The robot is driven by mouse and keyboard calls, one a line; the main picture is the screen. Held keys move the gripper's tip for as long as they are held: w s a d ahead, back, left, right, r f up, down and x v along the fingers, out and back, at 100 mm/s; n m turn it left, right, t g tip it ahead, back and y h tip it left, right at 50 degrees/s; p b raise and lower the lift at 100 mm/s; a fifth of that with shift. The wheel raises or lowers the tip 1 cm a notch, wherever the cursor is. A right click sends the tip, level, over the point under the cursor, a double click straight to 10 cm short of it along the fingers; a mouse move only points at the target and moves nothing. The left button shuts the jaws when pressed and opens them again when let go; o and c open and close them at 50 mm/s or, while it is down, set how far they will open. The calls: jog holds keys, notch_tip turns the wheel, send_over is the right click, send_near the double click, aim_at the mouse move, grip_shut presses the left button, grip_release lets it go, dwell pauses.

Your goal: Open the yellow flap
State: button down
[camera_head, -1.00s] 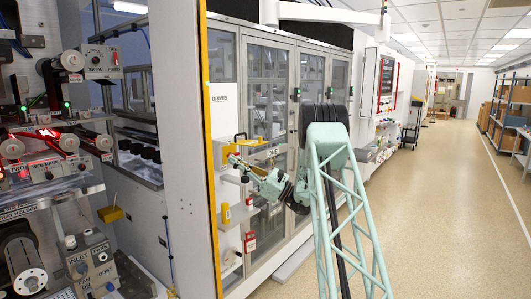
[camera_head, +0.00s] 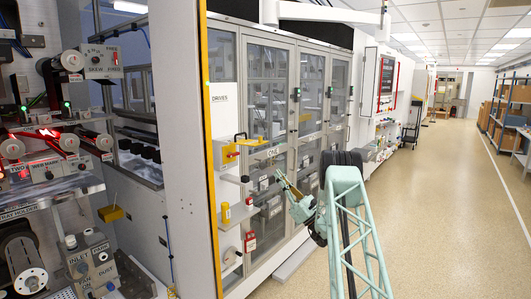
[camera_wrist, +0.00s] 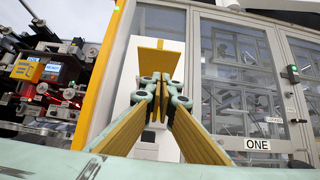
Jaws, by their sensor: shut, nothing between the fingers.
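The yellow flap (camera_head: 230,155) shows in the head view on the pale panel left of the glass doors, with a red part beside it. In the wrist view, a yellow plate (camera_wrist: 155,59) that looks like the flap stands ahead of my fingertips against a white panel. Its lower part is hidden behind the fingers. My gripper (camera_head: 281,177) is right of the flap and lower in the head view, clearly apart from it. In the wrist view my gripper (camera_wrist: 161,82) has its yellow-padded fingers brought together, with nothing between them.
A glass door (camera_wrist: 237,75) stands right of my gripper, above a label reading ONE (camera_wrist: 257,144). The aisle floor (camera_head: 430,190) at right is clear.

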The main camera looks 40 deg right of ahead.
jog(key=shift+w+r, duration=0.1)
dwell(0.3)
jog(key=s+r+x, duration=0.1)
jog(key=r+x, duration=0.1)
jog(key=x, duration=1)
jog(key=shift+s+r, duration=0.15)
jog(key=shift+d+r, duration=0.1)
jog(key=shift+r, duration=0.05)
dwell(0.6)
jog(key=shift+s+r+g+p, duration=0.1)
jog(key=shift+r+g+p, duration=0.25)
jog(key=shift+g, duration=0.15)
